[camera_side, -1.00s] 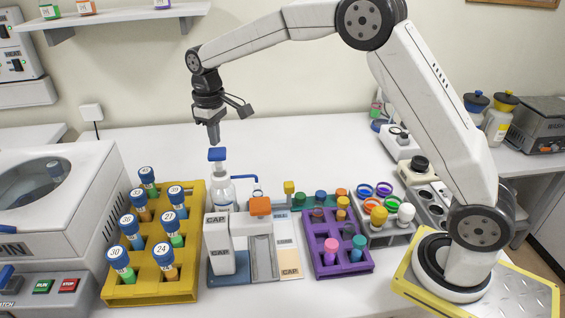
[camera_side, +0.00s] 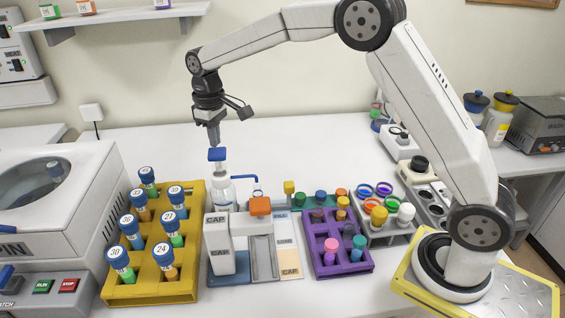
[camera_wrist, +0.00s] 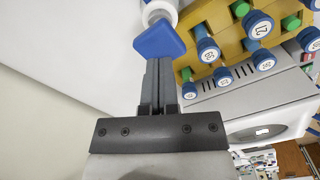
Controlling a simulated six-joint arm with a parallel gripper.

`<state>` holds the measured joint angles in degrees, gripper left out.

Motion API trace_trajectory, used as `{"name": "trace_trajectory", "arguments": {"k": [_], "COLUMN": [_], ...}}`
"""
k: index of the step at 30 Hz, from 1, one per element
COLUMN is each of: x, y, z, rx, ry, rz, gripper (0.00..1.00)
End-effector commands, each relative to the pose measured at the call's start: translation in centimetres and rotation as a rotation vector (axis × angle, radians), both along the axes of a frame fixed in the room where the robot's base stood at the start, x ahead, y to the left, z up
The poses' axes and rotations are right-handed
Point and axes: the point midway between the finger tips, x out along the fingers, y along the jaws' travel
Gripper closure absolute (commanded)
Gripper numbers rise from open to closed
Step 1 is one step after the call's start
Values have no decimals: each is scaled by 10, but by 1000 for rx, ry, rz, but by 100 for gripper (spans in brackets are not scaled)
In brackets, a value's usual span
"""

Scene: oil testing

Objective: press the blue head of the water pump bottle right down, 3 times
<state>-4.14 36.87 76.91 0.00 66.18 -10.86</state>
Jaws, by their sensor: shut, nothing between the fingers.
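The water pump bottle (camera_side: 221,190) is clear with a white collar and stands upright behind the capping device. Its blue head (camera_side: 217,154) is up, with white stem showing under it. My gripper (camera_side: 214,143) is shut and empty, pointing down just above the blue head. In the wrist view the shut fingers (camera_wrist: 158,75) reach to the blue head (camera_wrist: 159,40) and overlap its near edge. I cannot tell whether the fingertips touch it.
A yellow rack (camera_side: 150,291) with blue-capped tubes stands left of the bottle. The white CAP device (camera_side: 219,250) is in front, a purple rack (camera_side: 340,268) to its right. A blue spout (camera_side: 244,178) is close beside the bottle. The table behind is clear.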

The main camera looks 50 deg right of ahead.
Motion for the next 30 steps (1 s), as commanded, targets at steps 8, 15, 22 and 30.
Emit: {"name": "trace_trajectory", "arguments": {"k": [8,15,22,30], "x": [0,0,0,0], "y": [0,0,0,0], "z": [-9,-15,-22,-29], "rx": [-1,0,-1,-1], "ry": [2,1,2,2], "rz": [0,0,0,0], "gripper": [100,100,100,100]}}
